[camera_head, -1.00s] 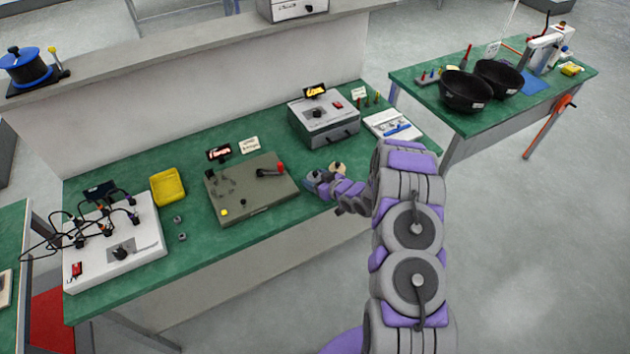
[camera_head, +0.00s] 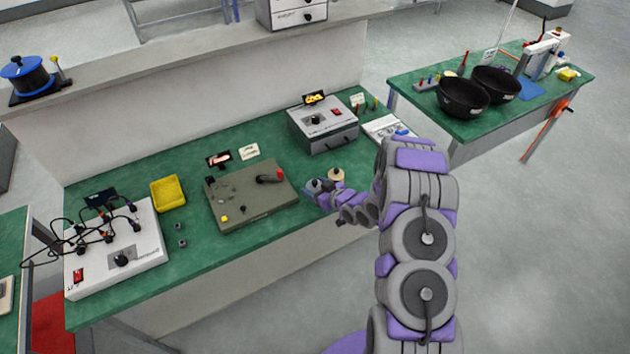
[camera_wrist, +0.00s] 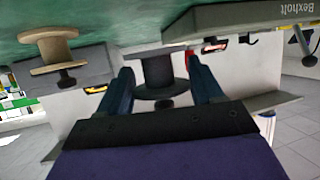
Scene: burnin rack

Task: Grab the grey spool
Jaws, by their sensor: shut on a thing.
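The grey spool (camera_wrist: 158,72) stands between the two dark fingers of my gripper (camera_wrist: 160,85) in the wrist view, which looks upside down. The fingers are shut on its sides. In the head view my gripper (camera_head: 319,188) is low at the front edge of the green bench, right of the olive fixture plate; the grey spool there is small and partly hidden by it. A tan spool (camera_head: 336,174) stands just behind, apart from my gripper; it also shows at the left of the wrist view (camera_wrist: 50,47).
The olive fixture plate (camera_head: 252,195) with a red-tipped lever lies left of my gripper. A grey box (camera_head: 324,130) with a switch stands behind. A yellow tray (camera_head: 168,193) and a wired white board (camera_head: 118,248) are farther left. Black bowls (camera_head: 462,96) stand on another bench.

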